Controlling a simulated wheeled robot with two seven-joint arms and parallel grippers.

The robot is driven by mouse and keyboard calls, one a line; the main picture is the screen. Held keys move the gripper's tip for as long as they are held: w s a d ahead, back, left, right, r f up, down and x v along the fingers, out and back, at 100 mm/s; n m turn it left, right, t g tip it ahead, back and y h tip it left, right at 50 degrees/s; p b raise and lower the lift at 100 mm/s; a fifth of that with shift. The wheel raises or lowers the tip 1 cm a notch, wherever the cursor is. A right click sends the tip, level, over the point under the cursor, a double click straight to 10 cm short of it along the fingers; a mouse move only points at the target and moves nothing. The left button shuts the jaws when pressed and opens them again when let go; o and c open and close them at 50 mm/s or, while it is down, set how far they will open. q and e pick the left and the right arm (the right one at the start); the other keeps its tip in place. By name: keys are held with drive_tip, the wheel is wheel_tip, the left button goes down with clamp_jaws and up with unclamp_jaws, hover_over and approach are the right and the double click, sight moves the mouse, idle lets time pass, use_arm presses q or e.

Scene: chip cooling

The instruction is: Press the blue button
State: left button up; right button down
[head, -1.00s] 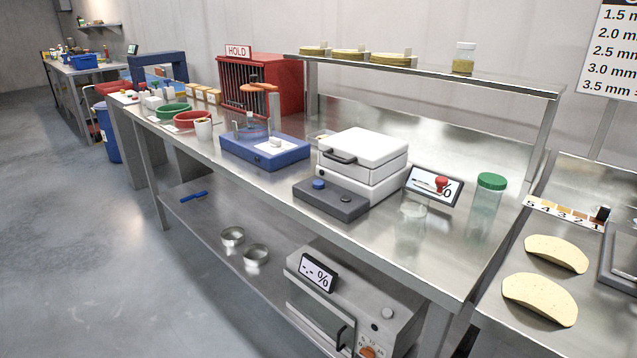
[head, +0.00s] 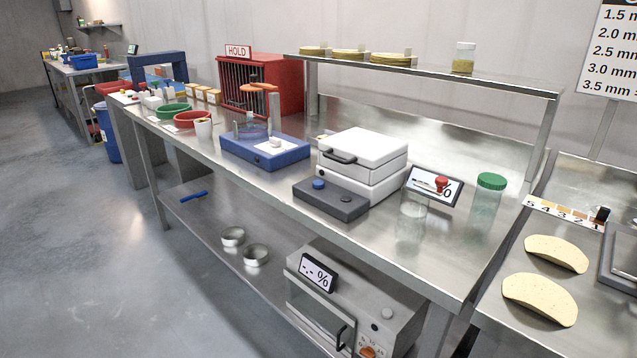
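The blue button (head: 319,184) is a small round cap on the left part of a dark grey control box (head: 332,200). A smaller black knob or button (head: 346,197) sits to its right on the same box. The box lies on the steel table in front of a white lidded device (head: 362,158) with a dark handle; the lid looks shut. Whether the blue button is pressed in cannot be told. Neither of my grippers shows in the head view.
A display (head: 433,187) with a red-topped item before it and a green-lidded jar (head: 487,195) stand right of the device. A blue-based apparatus (head: 265,150) stands left. An overhead shelf (head: 430,70) spans the back. The steel front edge before the box is clear.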

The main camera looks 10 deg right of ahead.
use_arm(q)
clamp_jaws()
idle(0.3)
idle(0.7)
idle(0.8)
